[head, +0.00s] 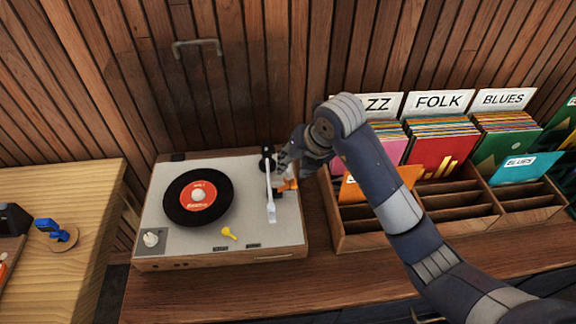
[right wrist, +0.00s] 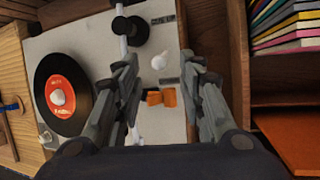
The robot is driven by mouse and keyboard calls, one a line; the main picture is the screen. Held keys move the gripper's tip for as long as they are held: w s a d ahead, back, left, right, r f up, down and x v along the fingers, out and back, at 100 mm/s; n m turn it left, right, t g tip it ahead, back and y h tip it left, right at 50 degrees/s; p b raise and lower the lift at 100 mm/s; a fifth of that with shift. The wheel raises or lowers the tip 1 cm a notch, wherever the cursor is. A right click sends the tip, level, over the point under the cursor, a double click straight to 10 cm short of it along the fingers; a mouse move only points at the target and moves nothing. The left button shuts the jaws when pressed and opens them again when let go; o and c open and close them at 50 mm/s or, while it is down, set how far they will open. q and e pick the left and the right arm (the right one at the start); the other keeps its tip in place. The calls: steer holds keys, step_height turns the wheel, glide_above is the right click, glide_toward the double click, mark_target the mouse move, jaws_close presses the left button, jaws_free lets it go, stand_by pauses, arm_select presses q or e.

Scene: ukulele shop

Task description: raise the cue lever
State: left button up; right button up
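The record player (head: 212,250) stands on the wooden counter, with a black record (head: 172,203) with an orange-red label on its platter. Its white tonearm (head: 270,200) runs along the right side from a black pivot. A small orange tab (head: 290,184), apparently the cue lever, sits just right of the tonearm; it also shows in the right wrist view (right wrist: 163,97). My right gripper (head: 281,164) is over the deck's back right, beside the pivot. In the right wrist view its fingers are apart, with the orange tab and a white knob (right wrist: 160,62) showing between them. My left gripper is out of view.
A wooden record bin (head: 350,242) with sleeves and genre cards stands close to the right of the player. A small yellow piece (head: 229,233) and a white knob (head: 151,239) are at the deck's front. A lighter table (head: 75,190) is at left.

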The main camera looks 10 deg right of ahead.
mark_target(289, 168)
steer(key=x, duration=0.3)
steer(key=shift+w+f, duration=0.15)
steer(key=shift+x, duration=0.95)
jaws_close()
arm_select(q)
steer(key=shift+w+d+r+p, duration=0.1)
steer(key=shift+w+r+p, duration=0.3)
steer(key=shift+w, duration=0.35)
